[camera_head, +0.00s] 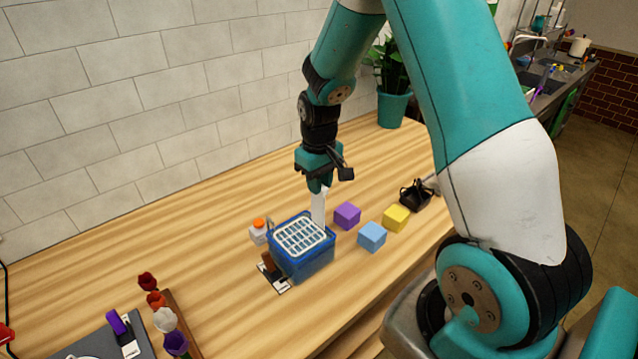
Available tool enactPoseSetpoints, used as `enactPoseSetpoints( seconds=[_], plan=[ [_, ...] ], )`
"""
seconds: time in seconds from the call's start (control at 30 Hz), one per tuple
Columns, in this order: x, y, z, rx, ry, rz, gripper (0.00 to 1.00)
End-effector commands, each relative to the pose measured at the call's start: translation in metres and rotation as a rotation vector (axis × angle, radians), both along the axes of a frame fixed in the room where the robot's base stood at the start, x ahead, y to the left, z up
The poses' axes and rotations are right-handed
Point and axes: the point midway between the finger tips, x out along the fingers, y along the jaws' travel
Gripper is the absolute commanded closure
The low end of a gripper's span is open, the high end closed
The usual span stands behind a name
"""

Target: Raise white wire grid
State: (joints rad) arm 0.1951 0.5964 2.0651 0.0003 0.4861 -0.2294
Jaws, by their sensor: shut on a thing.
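The white wire grid (300,236) lies flat in the top of a blue box (306,263) on the wooden counter. A white upright piece (318,206) stands at the grid's right edge; it looks joined to the grid, but I cannot be sure. My gripper (319,187) points down just above the box's back right corner, shut on the top of this white piece. The fingertips are small here and partly hidden. The grid looks level with the box rim.
Purple (347,215), light blue (372,236) and yellow (396,217) cubes sit right of the box, with a black holder (416,196) beyond. A small orange-topped bottle (259,230) stands close behind the box. Several flowers (164,319) lie front left. The tiled wall (150,100) bounds the back.

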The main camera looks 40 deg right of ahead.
Motion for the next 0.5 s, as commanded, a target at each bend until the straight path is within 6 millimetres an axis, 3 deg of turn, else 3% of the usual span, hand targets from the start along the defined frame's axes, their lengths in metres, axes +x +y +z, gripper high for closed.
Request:
enactPoseSetpoints(
  seconds=[0.03,0.07,0.13,0.5],
  plan=[
    [0.0027,-0.0005,0.0044,-0.002,-0.010,0.000,1.00],
    [0.0028,-0.0005,0.0045,-0.002,-0.011,0.000,0.72],
    [0.0027,-0.0005,0.0044,-0.002,-0.010,0.000,0.56],
    [0.0024,-0.0004,0.0062,-0.002,-0.010,0.000,0.53]
  ],
)
